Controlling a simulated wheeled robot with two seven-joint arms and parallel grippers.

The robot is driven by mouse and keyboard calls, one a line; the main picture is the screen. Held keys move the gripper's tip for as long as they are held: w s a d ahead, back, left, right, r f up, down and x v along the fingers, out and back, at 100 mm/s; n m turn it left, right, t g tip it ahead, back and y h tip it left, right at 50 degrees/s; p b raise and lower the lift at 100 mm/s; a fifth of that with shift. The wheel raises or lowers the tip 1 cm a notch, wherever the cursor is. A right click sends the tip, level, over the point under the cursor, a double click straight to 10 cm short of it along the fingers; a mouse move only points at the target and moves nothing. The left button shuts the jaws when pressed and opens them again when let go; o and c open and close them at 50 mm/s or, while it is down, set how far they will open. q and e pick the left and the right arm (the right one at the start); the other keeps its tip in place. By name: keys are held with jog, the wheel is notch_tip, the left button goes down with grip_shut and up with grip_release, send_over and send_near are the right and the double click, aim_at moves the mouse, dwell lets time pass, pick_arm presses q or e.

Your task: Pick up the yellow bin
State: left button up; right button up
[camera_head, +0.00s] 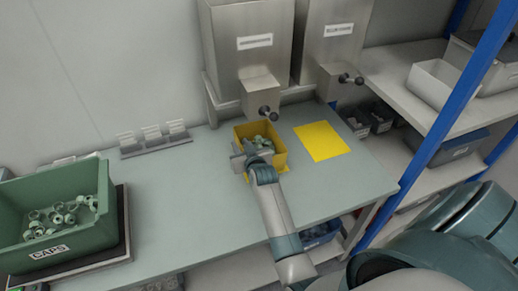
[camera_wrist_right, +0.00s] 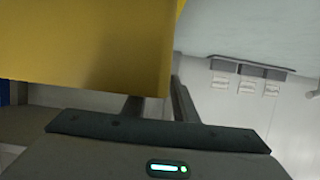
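The yellow bin (camera_head: 278,160) stands on the table below a metal dispenser and holds several small pale green parts. My right gripper (camera_head: 249,157) is at the bin's near left side. In the right wrist view the bin (camera_wrist_right: 85,45) fills the upper left, very close to the fingers (camera_wrist_right: 158,105). One finger is partly hidden behind the bin and the other shows just beside its edge. Whether they grip the bin's wall is not clear. My left gripper is not in view.
A yellow square (camera_head: 322,141) lies on the table (camera_head: 180,200) right of the bin. A green CAPS crate (camera_head: 85,240) stands at the left. A grey rack (camera_head: 155,139) stands at the back. A blue post (camera_head: 450,110) rises at the right.

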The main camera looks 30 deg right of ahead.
jog(key=shift+w+d+f, duration=0.1)
jog(key=shift+w+f, duration=0.15)
jog(key=shift+w, duration=0.25)
jog(key=shift+c, duration=0.4)
grip_shut()
dwell(1.0)
